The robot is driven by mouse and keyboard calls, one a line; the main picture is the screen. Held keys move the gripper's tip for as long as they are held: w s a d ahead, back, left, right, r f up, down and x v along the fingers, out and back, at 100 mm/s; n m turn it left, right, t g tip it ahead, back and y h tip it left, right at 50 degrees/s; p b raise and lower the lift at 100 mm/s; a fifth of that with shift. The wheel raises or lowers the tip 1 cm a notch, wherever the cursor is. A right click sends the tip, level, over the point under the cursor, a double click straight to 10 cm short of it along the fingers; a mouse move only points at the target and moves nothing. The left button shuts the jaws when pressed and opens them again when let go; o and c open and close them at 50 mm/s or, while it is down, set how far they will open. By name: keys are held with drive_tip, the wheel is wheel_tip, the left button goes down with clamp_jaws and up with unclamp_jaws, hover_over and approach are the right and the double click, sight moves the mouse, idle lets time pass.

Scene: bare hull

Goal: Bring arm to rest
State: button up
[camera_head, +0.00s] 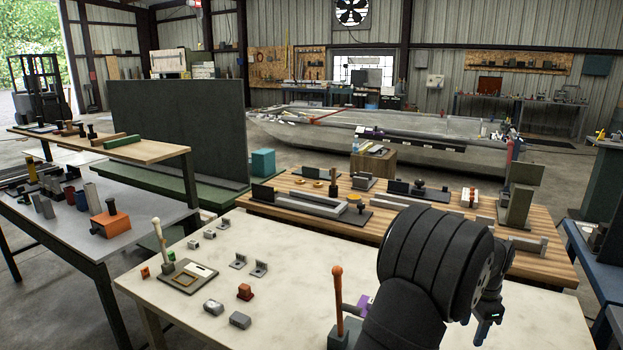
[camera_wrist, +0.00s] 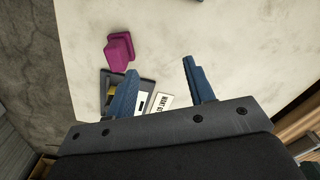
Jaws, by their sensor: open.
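My arm, dark and bulky, stands over the front right of the pale table (camera_head: 300,268) in the head view. My gripper (camera_head: 484,328) shows at its far right side, partly hidden by the arm. In the wrist view the two blue fingers of my gripper (camera_wrist: 160,68) are spread apart, with nothing between their tips. They point over the pale tabletop (camera_wrist: 220,30). A magenta block (camera_wrist: 119,50) lies beyond the left finger. A dark tray (camera_wrist: 104,82) with a white lettered label (camera_wrist: 160,103) is partly hidden behind the left finger.
An upright orange-topped lever (camera_head: 337,290) stands close left of my arm. A pale-knobbed lever (camera_head: 157,233), a small board and several small blocks occupy the table's left part. A wooden bench (camera_head: 300,215) with fixtures lies behind. The tabletop right of my arm looks clear.

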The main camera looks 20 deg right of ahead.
drive_tip(key=w+a+n, duration=0.1)
drive_tip(key=w+a, duration=0.3)
drive_tip(key=w, duration=0.6)
drive_tip(key=w+a, duration=0.4)
drive_tip(key=w, duration=0.6)
drive_tip(key=w+a+n, duration=0.1)
drive_tip(key=w+a, duration=0.3)
drive_tip(key=w, duration=0.6)
drive_tip(key=shift+a+f+n, duration=0.15)
drive_tip(key=shift+f+n, duration=0.05)
drive_tip(key=shift+n, duration=0.1)
